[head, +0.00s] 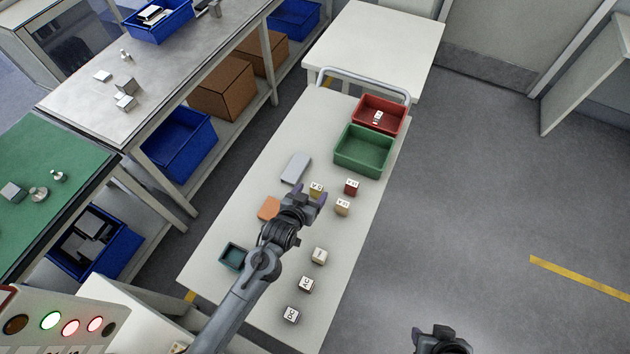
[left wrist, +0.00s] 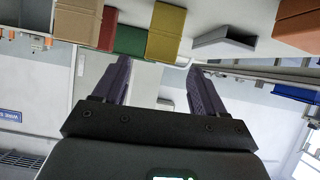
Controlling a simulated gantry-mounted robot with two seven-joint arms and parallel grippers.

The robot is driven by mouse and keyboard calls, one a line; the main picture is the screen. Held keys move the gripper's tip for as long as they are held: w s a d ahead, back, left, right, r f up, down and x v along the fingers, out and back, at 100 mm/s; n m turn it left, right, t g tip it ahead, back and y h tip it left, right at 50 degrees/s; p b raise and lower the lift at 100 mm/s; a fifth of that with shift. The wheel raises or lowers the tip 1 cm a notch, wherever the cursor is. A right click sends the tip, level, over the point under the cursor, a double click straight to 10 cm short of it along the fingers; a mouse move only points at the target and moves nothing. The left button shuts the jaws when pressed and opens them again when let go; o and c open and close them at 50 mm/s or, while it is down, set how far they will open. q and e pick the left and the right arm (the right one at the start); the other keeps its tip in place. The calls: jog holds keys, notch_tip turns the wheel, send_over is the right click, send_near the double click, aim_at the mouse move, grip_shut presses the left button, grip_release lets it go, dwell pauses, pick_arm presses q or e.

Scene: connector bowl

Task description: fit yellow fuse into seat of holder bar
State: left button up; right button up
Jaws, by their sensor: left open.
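A small yellow block with a label (head: 316,187), seemingly the yellow fuse, stands on the white table top (head: 238,205). It also shows in the left wrist view (left wrist: 166,32). My left gripper (head: 312,198) is open and empty, close to the yellow block on its near side, with the fingers apart from it as far as I can see. In the left wrist view the fingers (left wrist: 160,66) point toward the yellow block. I cannot identify the holder bar or its seat for certain. My right gripper (head: 440,341) is at the bottom edge, partly cut off, away from the table.
Near the yellow block are a red block (head: 351,187), a tan block (head: 342,207), a grey slab (head: 295,168) and an orange block (head: 269,209). Several pale labelled blocks lie nearer. A green bin (head: 364,151), red bin (head: 379,114) and teal tray (head: 233,257) also stand there.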

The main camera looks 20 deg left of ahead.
pick_arm(q)
jog(key=s+a+r+g+p, duration=0.2)
jog(key=s+r, duration=0.1)
jog(key=s, duration=0.6)
jog(key=s+a+r+g+p, duration=0.2)
jog(key=s+r+g, duration=0.1)
jog(key=s, duration=0.5)
jog(key=shift+s+a+r+m, duration=0.15)
jog(key=shift+s+r+m, duration=0.25)
jog(key=shift+r, duration=0.1)
jog(key=s+r+g, duration=0.1)
jog(key=s, duration=0.2)
jog(key=s+a+r+g, duration=0.1)
jog(key=s+r, duration=0.1)
jog(key=s, duration=0.1)
jog(key=s+a+r+g+y, duration=0.1)
jog(key=s, duration=0.2)
jog(key=shift+s+a+r+m+g, duration=0.15)
jog(key=shift+s+r+m+g, duration=0.15)
jog(key=shift+r+g, duration=0.1)
jog(key=c, duration=0.3)
jog(key=shift+w, duration=0.1)
jog(key=shift+c, duration=0.2)
pick_arm(e)
notch_tip(320, 180, up, 6)
jog(key=shift+f, duration=0.15)
jog(key=shift+d, duration=0.1)
